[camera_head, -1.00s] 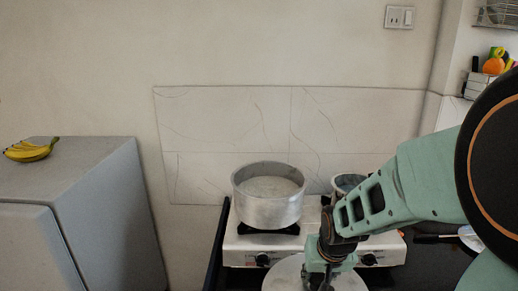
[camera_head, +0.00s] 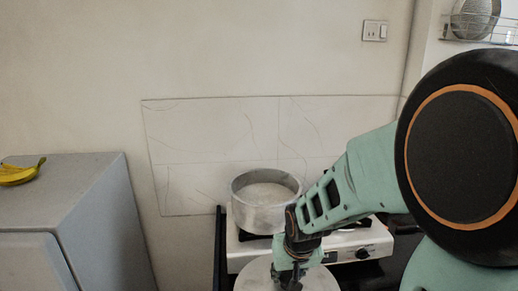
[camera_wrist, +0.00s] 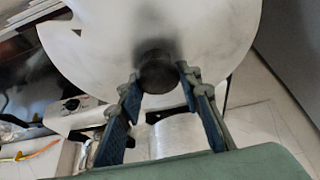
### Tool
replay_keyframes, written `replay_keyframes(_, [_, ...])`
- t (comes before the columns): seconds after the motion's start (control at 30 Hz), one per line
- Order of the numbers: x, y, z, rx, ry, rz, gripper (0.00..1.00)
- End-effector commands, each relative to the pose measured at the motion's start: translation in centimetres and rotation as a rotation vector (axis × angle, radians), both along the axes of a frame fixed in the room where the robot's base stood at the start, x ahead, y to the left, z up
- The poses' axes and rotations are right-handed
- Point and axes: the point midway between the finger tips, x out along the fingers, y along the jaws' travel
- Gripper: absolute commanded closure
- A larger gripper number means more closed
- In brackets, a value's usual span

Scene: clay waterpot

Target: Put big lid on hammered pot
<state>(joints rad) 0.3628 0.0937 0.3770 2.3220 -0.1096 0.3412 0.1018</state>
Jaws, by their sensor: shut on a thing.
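The silver pot (camera_head: 258,217), which I take as the hammered pot, stands open and upright on the left burner in the head view. The big lid (camera_head: 257,274) is a pale round disc low in the picture, in front of the stove and apart from the pot. My gripper (camera_head: 289,277) is above the lid and partly covers it. In the wrist view, the fingers of my gripper (camera_wrist: 160,88) are shut on the dark knob (camera_wrist: 157,72) of the lid (camera_wrist: 190,25). A silvery surface, probably the pot (camera_wrist: 175,138), shows beyond the lid there.
The white stove (camera_head: 243,254) stands against the tiled wall, its right side partly hidden by my arm. A grey fridge (camera_head: 95,215) with bananas (camera_head: 20,173) on top is at the left. A wire rack (camera_head: 480,32) hangs at the upper right.

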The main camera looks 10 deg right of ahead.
Motion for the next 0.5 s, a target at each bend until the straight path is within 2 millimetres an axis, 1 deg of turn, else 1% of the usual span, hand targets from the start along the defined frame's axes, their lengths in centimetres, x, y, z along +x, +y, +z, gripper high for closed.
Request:
replay_keyframes(0.03, [0.0, 0.0, 1.4, 0.0, -0.001, 0.001, 1.0])
replay_keyframes(0.07, [0.0, 0.1, 0.6, -0.001, 0.0, 0.002, 1.0])
replay_keyframes(0.1, [0.0, 0.1, 0.4, -0.002, 0.0, 0.005, 1.0])
replay_keyframes(0.5, [0.0, 0.1, 0.4, 0.0, -0.001, 0.003, 1.0])
